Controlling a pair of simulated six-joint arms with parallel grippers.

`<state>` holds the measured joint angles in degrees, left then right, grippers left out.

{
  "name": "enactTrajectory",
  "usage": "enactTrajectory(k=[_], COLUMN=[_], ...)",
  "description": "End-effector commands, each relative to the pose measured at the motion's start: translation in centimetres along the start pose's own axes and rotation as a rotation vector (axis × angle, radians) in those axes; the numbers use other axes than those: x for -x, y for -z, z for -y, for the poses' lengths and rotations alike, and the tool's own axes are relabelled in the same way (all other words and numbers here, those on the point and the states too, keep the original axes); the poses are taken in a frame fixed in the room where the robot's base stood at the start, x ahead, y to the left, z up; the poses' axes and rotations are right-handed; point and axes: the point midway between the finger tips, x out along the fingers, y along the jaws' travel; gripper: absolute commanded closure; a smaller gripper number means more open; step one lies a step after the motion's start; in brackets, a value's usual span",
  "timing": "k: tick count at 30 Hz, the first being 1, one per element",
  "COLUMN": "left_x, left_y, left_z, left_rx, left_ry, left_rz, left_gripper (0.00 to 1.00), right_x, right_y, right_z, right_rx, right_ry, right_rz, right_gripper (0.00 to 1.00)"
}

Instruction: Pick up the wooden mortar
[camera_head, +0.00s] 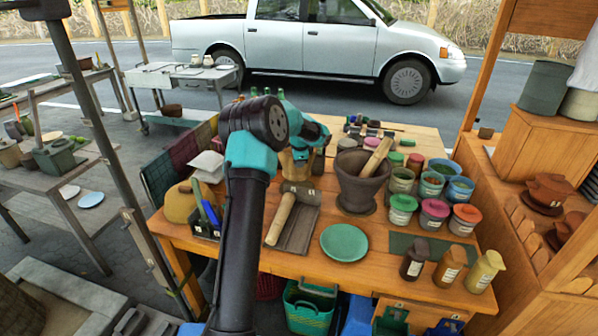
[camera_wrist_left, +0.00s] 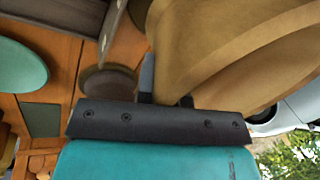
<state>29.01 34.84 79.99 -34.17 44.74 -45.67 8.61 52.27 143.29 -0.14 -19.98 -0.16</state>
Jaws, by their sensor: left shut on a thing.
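The wooden mortar (camera_head: 297,168) is a tan, rounded vessel behind the wooden rolling-pin tray, mostly hidden by my left arm in the head view. My left gripper (camera_head: 304,152) is over it and shut on it. In the left wrist view the mortar (camera_wrist_left: 235,45) fills the upper right, with its curved wall against the gripper (camera_wrist_left: 165,85). Whether its base touches the table cannot be told. A dark mortar (camera_head: 358,190) with a wooden pestle (camera_head: 378,156) in it stands upright to the right. My right gripper is not in view.
The wooden table (camera_head: 300,252) holds a green plate (camera_head: 344,242), a tray with a rolling pin (camera_head: 280,219), and several paint jars (camera_head: 433,214) at the right. A jug (camera_head: 180,203) and a dark holder with tools are at the left. A strip along the front is bare.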

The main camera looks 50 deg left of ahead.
Motion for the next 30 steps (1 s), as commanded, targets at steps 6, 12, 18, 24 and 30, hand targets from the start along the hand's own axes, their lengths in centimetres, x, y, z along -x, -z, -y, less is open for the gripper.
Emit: enactTrajectory(k=[6, 12, 18, 24, 30], left_x=[2.4, 2.7, 2.7, 2.7, 3.6], left_y=[0.1, 0.0, 0.0, 0.0, 1.1], left_z=[0.8, 0.8, 0.8, 0.8, 0.7], left_rx=[0.000, 0.000, 0.000, 0.000, -0.002], left_ry=[0.005, 0.004, 0.004, 0.004, 0.006], left_rz=[-0.003, -0.002, -0.002, -0.002, -0.004], left_gripper=[1.00, 1.00, 1.00, 1.00, 1.00], right_x=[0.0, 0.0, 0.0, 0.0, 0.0], right_y=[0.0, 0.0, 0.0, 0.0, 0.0], right_z=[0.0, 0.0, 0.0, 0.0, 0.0], right_rx=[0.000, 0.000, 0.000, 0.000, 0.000], right_ry=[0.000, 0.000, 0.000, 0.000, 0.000], right_rz=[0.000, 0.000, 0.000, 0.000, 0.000], right_gripper=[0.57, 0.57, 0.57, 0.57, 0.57])
